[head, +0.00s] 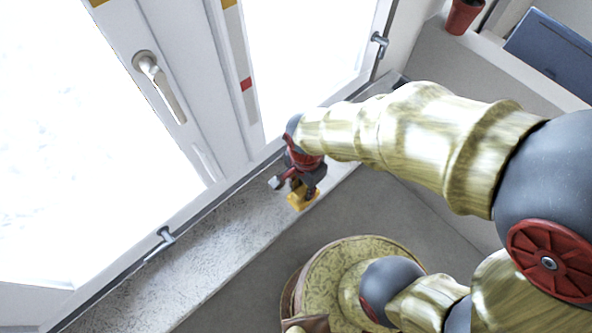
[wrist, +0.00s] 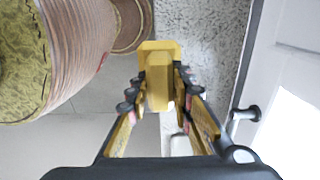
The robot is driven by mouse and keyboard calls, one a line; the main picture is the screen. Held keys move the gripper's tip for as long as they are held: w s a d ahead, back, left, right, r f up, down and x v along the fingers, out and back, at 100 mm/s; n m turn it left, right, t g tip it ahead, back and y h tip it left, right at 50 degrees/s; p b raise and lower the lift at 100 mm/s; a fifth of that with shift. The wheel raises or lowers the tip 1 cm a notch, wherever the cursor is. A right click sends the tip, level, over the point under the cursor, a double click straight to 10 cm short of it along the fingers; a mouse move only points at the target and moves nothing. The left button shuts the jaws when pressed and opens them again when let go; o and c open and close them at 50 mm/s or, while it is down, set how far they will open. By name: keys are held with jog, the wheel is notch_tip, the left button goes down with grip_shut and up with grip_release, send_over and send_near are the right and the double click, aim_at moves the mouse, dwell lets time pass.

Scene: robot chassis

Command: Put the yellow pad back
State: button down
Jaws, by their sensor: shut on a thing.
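The yellow pad (wrist: 158,80) is a small, blocky yellow piece between my fingertips in the wrist view. My gripper (wrist: 159,92) is shut on it, with one dark fingertip against each side. In the head view the pad (head: 303,199) shows just below my gripper (head: 298,182), near the front edge of the window sill. I cannot tell how high it is above the sill. Part of the pad is hidden by the fingers.
The speckled stone sill (head: 215,235) runs along a white window frame with a handle (head: 158,85). A metal hinge (head: 163,242) sticks out over the sill. A round yellow-patterned seat (head: 335,270) stands close below. A red pot (head: 463,15) is at upper right.

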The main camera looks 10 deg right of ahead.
jog(key=w+f, duration=0.2)
jog(key=w, duration=0.1)
jog(key=w+f, duration=0.6)
jog(key=shift+w+a+b, duration=0.15)
jog(key=shift+w+b, duration=0.2)
jog(key=shift+w, duration=0.05)
jog(key=shift+w+f, duration=0.15)
jog(key=shift+f, duration=1.5)
jog(key=shift+f, duration=0.1)
jog(key=shift+f, duration=0.15)
jog(key=c, duration=1.7)
grip_release()
jog(key=shift+o, duration=0.6)
